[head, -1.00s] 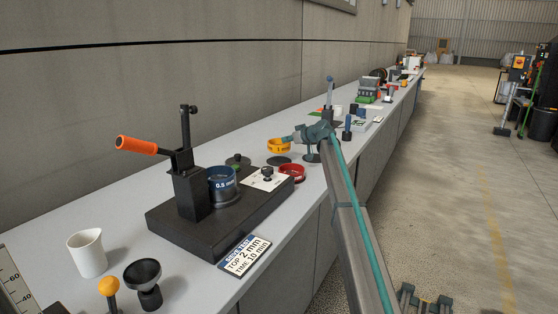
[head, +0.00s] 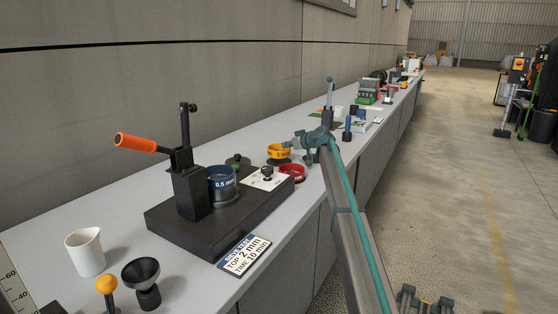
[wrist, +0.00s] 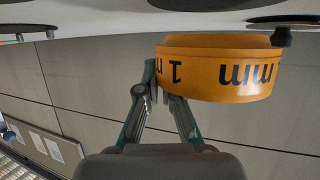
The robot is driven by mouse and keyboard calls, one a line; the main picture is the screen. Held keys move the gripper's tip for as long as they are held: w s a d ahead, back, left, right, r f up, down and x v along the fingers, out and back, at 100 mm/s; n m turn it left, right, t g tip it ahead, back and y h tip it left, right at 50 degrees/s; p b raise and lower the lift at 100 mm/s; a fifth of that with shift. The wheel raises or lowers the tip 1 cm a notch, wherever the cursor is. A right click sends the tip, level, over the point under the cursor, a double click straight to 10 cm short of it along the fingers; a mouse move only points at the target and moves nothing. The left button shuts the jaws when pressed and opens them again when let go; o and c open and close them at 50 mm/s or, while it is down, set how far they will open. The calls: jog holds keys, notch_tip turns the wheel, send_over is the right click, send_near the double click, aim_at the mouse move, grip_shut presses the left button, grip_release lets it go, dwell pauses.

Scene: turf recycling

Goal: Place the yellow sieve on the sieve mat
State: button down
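The yellow sieve (head: 279,152), a short ring, is at the far side of the counter beyond the red sieve. It also shows in the wrist view (wrist: 215,75), marked "1 mm" upside down. My gripper (head: 291,144) is at its right edge. In the wrist view my gripper's fingers (wrist: 155,85) close on the side wall of the sieve; one fingertip is partly hidden by it. A dark round mat (head: 283,161) lies under the sieve. The wrist view shows the mat (wrist: 165,27) very close to the sieve, with a thin gap seeming to remain.
A red sieve (head: 291,173) stands nearer, beside a black base (head: 185,232) bearing a blue sieve (head: 222,183) and a lever with an orange handle (head: 135,143). A dark green knobbed piece (head: 237,163) is to the left. A grey-handled device (head: 328,105) stands behind my gripper.

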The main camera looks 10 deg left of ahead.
jog(key=shift+f, duration=0.35)
jog(key=c, duration=0.9)
grip_release()
jog(key=v, duration=1.2)
